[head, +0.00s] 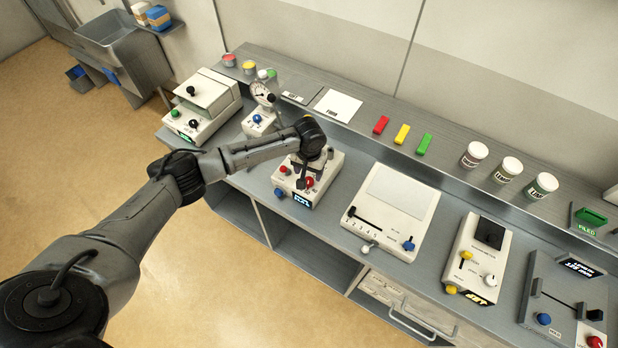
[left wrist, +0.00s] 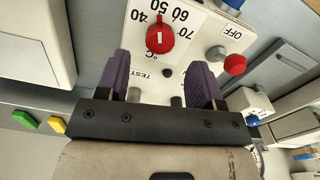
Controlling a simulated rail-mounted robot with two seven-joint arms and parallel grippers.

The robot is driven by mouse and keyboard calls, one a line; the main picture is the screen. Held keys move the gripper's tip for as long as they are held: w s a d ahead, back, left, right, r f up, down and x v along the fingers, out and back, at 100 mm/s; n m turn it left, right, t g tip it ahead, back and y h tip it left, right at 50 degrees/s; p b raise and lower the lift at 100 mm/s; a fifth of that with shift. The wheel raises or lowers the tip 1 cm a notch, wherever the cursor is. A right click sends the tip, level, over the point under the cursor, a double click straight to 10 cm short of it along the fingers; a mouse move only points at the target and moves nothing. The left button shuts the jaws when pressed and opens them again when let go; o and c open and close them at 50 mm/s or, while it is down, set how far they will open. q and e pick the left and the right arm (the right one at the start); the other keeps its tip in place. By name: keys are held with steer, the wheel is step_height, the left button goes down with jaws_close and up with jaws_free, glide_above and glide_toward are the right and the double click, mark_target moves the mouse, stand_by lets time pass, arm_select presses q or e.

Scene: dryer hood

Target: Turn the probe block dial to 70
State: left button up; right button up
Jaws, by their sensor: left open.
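The probe block (head: 325,179) is a cream box on the bench, partly hidden by my left arm. Its red dial (left wrist: 160,38) has a white mark and a printed scale with 40, 50, 60 and 70 around it. In the left wrist view the mark seems to lie toward the 50; I cannot tell exactly. The dial also shows in the head view (head: 309,182). My left gripper (left wrist: 163,60) is open over the block, its purple pads to either side of the dial's line and apart from it. My right gripper is not in view.
On the block are a red ball knob (left wrist: 235,65) near OFF, a blue knob (head: 279,192) and a lit display (head: 301,200). A gauge device (head: 262,122) stands left, a flat white instrument (head: 392,210) right. Red, yellow and green blocks (head: 402,133) lie on the shelf behind.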

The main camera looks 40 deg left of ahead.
mark_target(309, 179)
arm_select(q)
step_height(309, 179, down, 4)
steer(key=shift+f, duration=0.35)
steer(key=shift+c, duration=0.3)
steer(key=c, duration=0.9)
steer(key=shift+o, duration=0.2)
